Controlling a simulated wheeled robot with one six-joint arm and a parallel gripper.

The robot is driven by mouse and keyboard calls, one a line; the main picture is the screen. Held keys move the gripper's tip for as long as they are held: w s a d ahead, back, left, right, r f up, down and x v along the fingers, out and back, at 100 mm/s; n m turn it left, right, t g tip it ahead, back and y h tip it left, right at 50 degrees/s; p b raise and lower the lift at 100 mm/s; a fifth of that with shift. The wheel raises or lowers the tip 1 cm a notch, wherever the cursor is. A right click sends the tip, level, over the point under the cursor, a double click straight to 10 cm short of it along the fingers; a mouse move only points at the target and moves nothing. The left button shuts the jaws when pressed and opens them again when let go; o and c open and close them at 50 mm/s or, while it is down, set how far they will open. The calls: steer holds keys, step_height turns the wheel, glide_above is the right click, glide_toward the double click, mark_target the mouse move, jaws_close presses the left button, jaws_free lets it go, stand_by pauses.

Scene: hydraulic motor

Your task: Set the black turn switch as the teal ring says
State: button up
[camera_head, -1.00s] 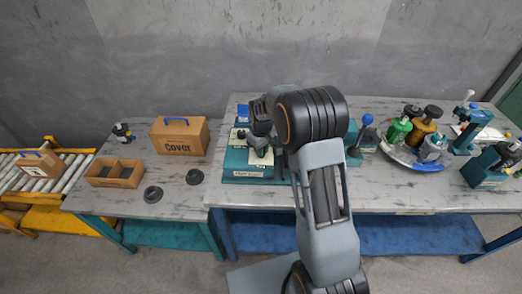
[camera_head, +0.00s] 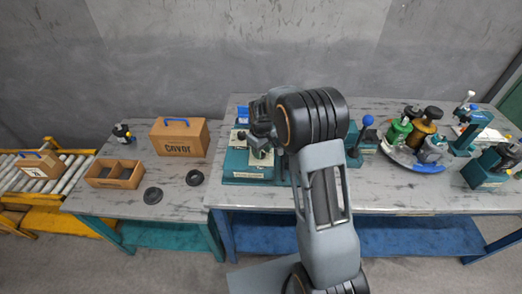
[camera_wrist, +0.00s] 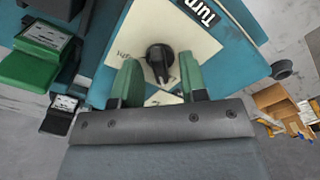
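The black turn switch (camera_wrist: 160,60) shows in the wrist view on a cream plate (camera_wrist: 180,25) of a teal panel. It is a round knob with a darker bar that points down and slightly right in the picture. My gripper (camera_wrist: 159,68) is open. Its two green fingers lie on either side of the knob, with a visible gap to each. In the head view the teal switch station (camera_head: 238,168) stands at the left of the middle bench, and my arm covers part of it. I cannot make out the teal ring in either view.
A green block (camera_wrist: 30,70) is at the left of the wrist view. On the bench, a blue-knobbed lever (camera_head: 367,121) stands right of my arm, and a tray of bottles (camera_head: 412,160) further right. A cardboard box (camera_head: 180,137) stands on the left table.

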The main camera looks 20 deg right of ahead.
step_height(320, 180, up, 14)
steer(key=shift+b, duration=0.35)
stand_by(0.4)
steer(key=shift+f, duration=0.1)
